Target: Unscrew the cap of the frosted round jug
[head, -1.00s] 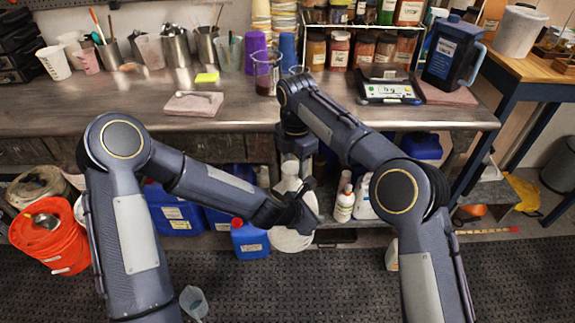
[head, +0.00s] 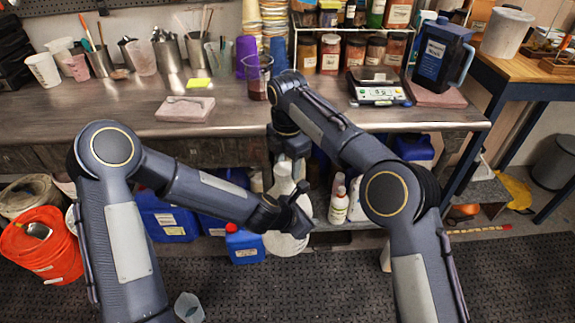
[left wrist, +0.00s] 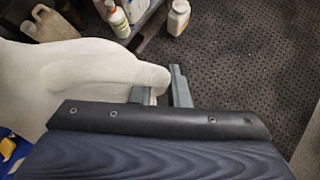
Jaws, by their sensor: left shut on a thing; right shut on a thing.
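The frosted round jug (head: 284,243) is whitish and stands in front of the bench, partly behind my left gripper. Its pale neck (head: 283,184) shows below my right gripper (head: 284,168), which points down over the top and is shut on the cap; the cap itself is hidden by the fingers. My left gripper (head: 300,222) is at the jug's side and shut on it. In the left wrist view the jug's large pale body (left wrist: 75,75) fills the left, and its rounded handle-like part reaches my left gripper's fingers (left wrist: 160,92).
A blue jug with a red cap (head: 244,244) stands just left of the frosted jug. White bottles (head: 339,206) stand to its right. An orange bucket (head: 42,250) is at far left. The steel bench (head: 120,108) edge lies behind my arms. The dark mat in front is mostly clear.

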